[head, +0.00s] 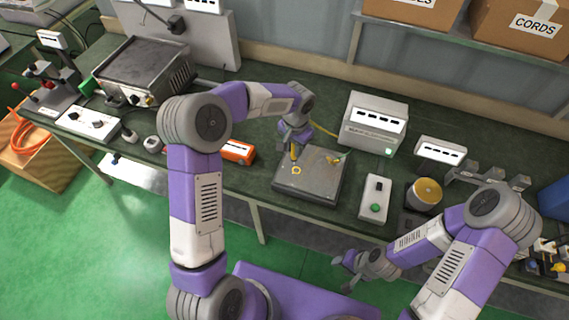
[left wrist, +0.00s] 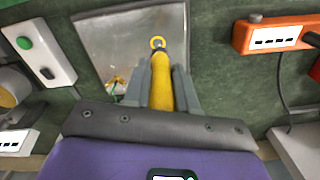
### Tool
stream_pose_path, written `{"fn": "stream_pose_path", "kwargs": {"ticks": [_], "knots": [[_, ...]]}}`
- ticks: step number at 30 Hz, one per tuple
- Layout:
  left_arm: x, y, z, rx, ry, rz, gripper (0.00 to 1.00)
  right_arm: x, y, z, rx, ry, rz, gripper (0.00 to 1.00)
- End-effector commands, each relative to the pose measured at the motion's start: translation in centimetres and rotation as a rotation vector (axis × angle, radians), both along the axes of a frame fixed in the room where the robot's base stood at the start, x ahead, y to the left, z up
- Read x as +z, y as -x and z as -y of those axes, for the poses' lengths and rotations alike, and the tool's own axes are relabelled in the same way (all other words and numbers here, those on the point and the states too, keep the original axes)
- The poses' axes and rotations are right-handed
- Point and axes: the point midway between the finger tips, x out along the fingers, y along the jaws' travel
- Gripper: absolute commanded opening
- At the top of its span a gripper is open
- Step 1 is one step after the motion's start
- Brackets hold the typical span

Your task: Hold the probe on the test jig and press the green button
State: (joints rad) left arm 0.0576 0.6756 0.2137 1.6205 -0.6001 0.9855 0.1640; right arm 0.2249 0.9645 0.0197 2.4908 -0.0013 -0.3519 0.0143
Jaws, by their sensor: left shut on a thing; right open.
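The grey test jig (head: 318,183) lies flat on the green bench, with a yellow ring mark (head: 296,170) on its top. My left gripper (head: 294,146) is shut on the yellow probe (head: 294,154) above the jig. In the left wrist view the probe (left wrist: 161,92) points at the ring (left wrist: 157,43); I cannot tell whether its tip touches the jig. The green button (head: 375,208) is on a white box (head: 377,188) to the right of the jig. My right gripper (head: 347,272) is open and empty, low in front of the bench, away from the button.
A white meter box (head: 373,122) with a yellow cable stands behind the jig. A round yellow-topped item (head: 428,191) stands right of the button box. An orange device (head: 238,151) lies left of the jig. Cardboard boxes (head: 518,32) sit on a shelf at back right.

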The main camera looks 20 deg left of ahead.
Motion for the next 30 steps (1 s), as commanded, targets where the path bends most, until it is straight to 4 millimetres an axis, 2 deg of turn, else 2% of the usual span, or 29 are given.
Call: {"fn": "stream_pose_path", "kwargs": {"ticks": [4,10,24,30], "knots": [[0.7,-1.6,0.4,-0.055,0.007,-0.002,0.00,0.0,0.0,0.0,0.000,0.000,0.000,0.43],[0.4,-2.0,0.5,-0.077,0.009,-0.007,0.00,0.0,0.0,0.0,0.000,0.000,0.000,0.43],[-3.7,-1.9,0.5,-0.074,0.009,-0.008,0.00,0.0,0.0,0.0,0.000,0.000,0.000,0.43],[-4.7,-2.0,0.5,-0.074,0.009,-0.005,0.00,0.0,0.0,0.0,0.000,0.000,0.000,0.43]]}}
